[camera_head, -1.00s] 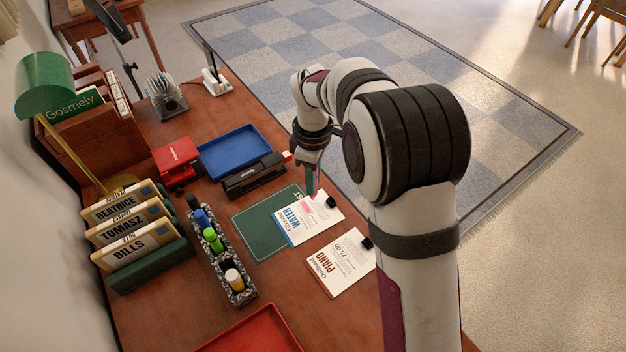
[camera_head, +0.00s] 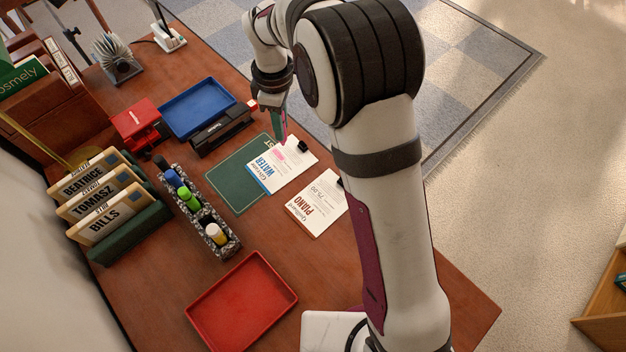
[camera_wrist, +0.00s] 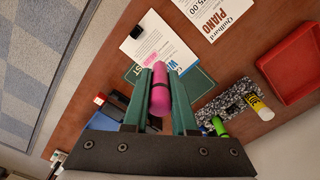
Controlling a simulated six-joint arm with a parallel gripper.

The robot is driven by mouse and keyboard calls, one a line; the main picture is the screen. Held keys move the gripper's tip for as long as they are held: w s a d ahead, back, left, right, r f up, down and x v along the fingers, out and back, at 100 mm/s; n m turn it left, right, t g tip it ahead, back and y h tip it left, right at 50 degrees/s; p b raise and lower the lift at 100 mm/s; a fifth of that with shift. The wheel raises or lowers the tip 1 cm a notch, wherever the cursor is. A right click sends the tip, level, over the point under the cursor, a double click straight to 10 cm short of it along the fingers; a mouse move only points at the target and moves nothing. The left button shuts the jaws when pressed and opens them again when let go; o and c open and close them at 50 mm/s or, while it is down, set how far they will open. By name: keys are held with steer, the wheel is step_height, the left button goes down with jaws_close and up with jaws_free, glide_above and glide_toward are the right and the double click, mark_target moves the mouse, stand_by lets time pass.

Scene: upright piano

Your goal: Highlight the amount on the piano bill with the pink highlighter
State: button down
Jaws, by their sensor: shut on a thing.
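My gripper (camera_head: 281,118) is shut on the pink highlighter (camera_wrist: 160,78), which points down over the water bill (camera_head: 268,174). A pink mark (camera_head: 278,155) shows on the water bill's upper part; whether the highlighter's tip touches the paper I cannot tell. The piano bill (camera_head: 318,207), a white sheet with a red-brown PIANO title and the amount 75.00, lies on the desk to the right of the water bill. I see no pink on its visible part. It also shows at the top of the wrist view (camera_wrist: 216,12).
The water bill overlaps a green mat (camera_head: 228,181). A speckled holder (camera_head: 222,240) with several markers stands left of the bills. A red tray (camera_head: 242,302) lies in front, a blue tray (camera_head: 197,106) behind. Black clips sit on the bills' edges.

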steer(key=s+d, duration=1)
steer(key=shift+f, duration=3.45)
steer(key=shift+w+a+f, duration=0.3)
steer(key=shift+w+f, duration=0.15)
steer(key=shift+f, duration=0.1)
steer(key=shift+w+a+r, duration=0.2)
steer(key=shift+w+a, duration=0.75)
steer(key=shift+w+a+r, duration=0.15)
steer(key=shift+w+a, duration=0.75)
steer(key=shift+s+d+r, duration=0.15)
steer(key=shift+s+d, duration=0.95)
steer(key=shift+s+d+r, duration=0.1)
steer(key=shift+s+d, duration=0.95)
step_height(320, 180, up, 7)
